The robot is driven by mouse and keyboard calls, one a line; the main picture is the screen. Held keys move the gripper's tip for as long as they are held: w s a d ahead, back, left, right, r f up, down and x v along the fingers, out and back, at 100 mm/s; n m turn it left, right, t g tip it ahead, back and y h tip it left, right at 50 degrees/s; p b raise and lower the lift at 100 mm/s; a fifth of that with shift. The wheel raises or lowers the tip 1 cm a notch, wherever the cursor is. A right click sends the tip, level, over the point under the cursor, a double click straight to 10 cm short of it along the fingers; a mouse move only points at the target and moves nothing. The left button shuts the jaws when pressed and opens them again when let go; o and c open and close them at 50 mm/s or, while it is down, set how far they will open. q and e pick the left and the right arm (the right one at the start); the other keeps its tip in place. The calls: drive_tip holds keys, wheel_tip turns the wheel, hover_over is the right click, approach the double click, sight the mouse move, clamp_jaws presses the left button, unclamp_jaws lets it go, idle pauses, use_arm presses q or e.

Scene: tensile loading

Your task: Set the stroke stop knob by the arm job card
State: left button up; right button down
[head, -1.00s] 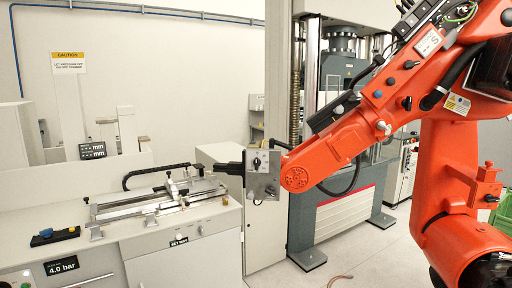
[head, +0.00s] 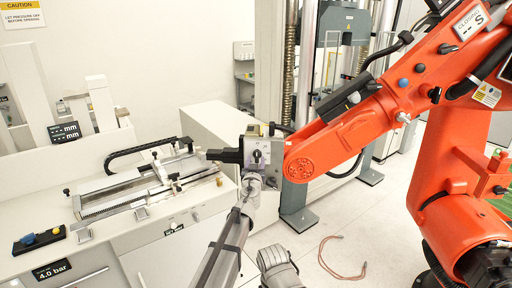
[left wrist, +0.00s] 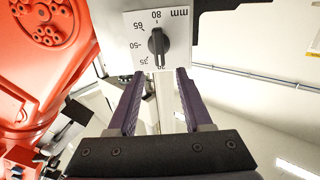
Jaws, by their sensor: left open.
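The stroke stop knob (left wrist: 158,43) is a black pointer knob on a pale dial plate (left wrist: 133,27) marked mm, with 80, 65, 50 and 35 readable upside down. Its long axis lies roughly upright in the left wrist view; I cannot tell surely which mark it points at. In the head view the knob (head: 257,155) sits on the grey box at the end of the red arm (head: 340,137). My left gripper (left wrist: 157,76) is open and empty, its fingertips short of the knob at the plate's edge; it also shows in the head view (head: 252,183). I cannot identify the job card.
A label with an S (head: 468,20) is on the red arm. A bench (head: 110,235) with a slide fixture (head: 130,190) and a 4.0 bar display (head: 54,269) stands at left. A tall press frame (head: 330,60) is behind. A reddish cable (head: 335,265) lies on the floor.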

sight(257, 153)
use_arm(q)
drive_tip(key=w, duration=0.7)
drive_tip(key=shift+w+d, duration=0.25)
drive_tip(key=shift+w, duration=0.1)
drive_tip(key=shift+s, duration=0.1)
drive_tip(key=shift+c, duration=0.2)
clamp_jaws()
